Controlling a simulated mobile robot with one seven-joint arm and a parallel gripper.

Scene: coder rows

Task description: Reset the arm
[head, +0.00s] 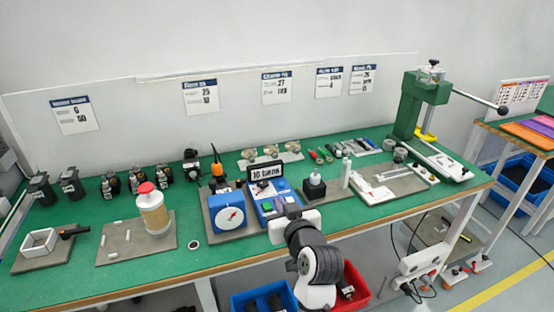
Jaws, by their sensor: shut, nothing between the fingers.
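My arm rises from the bottom middle of the head view.
Left of the gripper stands a blue box with a white dial (230,217). A red-capped bottle (153,208) stands on a grey mat further left. A green press (422,100) stands at the back right. Blue (262,298) and red (354,288) bins sit below the bench.

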